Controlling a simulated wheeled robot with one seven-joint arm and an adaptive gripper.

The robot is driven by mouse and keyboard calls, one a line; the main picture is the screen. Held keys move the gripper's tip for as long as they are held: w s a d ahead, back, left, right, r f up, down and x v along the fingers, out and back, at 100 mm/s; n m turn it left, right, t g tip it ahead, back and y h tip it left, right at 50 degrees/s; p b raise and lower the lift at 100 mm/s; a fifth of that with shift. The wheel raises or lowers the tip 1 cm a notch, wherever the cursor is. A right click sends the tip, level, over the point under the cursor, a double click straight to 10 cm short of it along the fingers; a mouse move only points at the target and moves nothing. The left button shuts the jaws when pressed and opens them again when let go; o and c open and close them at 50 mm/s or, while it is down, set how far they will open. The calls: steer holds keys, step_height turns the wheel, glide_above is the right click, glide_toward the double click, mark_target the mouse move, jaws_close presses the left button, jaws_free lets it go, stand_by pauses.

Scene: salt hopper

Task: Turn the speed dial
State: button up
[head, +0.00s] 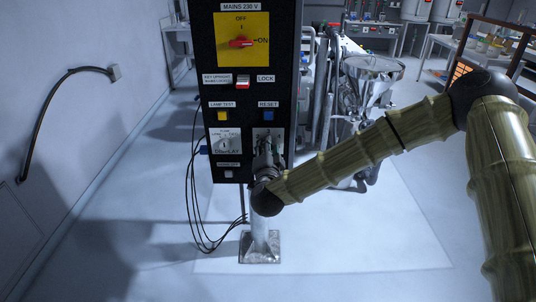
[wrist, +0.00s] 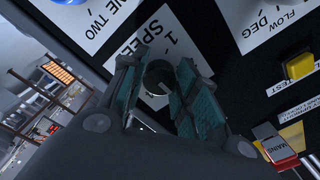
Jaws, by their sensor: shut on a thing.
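The speed dial (wrist: 158,76) is a dark round knob with a pale pointer line, on a white plate (wrist: 150,45) lettered SPEED in the wrist view. My gripper (wrist: 163,68) has its teal-padded fingers on either side of the knob and is shut on it; the fingers hide part of the knob and plate. In the head view my gripper (head: 267,160) is at the lower right of the black control panel (head: 250,93), below the blue RESET button. It covers most of the speed plate there, and the knob is hidden.
Left of the dial is another white plate with a knob (head: 223,146). Above are the yellow LAMP TEST button (head: 222,115), the blue RESET button (head: 267,115), a red rocker (head: 243,82) and the red mains switch (head: 241,42). Black cables (head: 192,200) hang at the panel's left.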

steer(key=shift+m, duration=0.3)
steer(key=o, duration=1)
steer(key=shift+d, duration=0.1)
steer(key=s, duration=1.2)
steer(key=shift+f, duration=0.1)
